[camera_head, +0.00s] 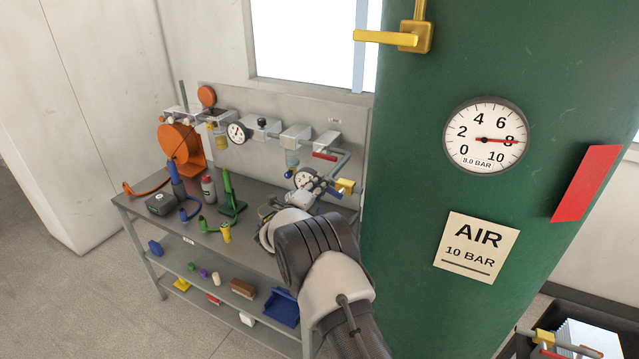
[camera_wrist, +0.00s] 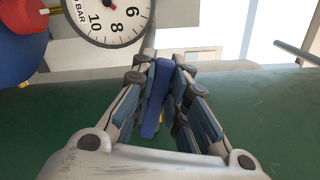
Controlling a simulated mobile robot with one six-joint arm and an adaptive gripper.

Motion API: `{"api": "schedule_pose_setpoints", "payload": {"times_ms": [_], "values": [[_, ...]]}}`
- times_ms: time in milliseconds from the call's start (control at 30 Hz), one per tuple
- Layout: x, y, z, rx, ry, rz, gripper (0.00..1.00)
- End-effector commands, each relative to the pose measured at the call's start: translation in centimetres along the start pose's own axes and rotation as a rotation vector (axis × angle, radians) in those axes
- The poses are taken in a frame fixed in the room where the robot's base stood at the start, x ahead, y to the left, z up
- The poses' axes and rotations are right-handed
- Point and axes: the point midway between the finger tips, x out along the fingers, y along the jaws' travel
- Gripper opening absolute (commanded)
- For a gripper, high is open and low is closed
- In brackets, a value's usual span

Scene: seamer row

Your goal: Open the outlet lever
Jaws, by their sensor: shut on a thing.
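A blue lever (camera_wrist: 156,98) stands between the two fingers of my gripper (camera_wrist: 163,72) in the wrist view. In the head view my gripper (camera_head: 328,188) reaches to the right end of the row of air fittings above the bench, beside a yellow block (camera_head: 345,187). My arm and wrist hide much of the gripper there, and I cannot make out the lever clearly in that view.
A small gauge (camera_head: 303,178) is close by my gripper; a gauge (camera_wrist: 108,18) shows large in the wrist view beside a blue rounded part (camera_wrist: 20,48). The bench (camera_head: 150,208) holds several tools. The green tank (camera_head: 410,200) stands close on the right.

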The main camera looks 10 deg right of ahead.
Motion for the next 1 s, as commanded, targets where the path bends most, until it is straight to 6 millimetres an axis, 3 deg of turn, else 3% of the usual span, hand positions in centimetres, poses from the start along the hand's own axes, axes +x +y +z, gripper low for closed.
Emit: {"api": "schedule_pose_setpoints", "payload": {"times_ms": [433,467,700,1000], "values": [[-0.01,0.12,-0.07,-0.01,0.0,0.001,0.0],[-0.01,0.12,-0.07,-0.01,0.0,0.001,0.15],[-0.01,0.09,-0.05,-0.009,0.0,0.001,0.31],[0.0,0.06,-0.04,-0.009,0.0,0.0,0.35]]}}
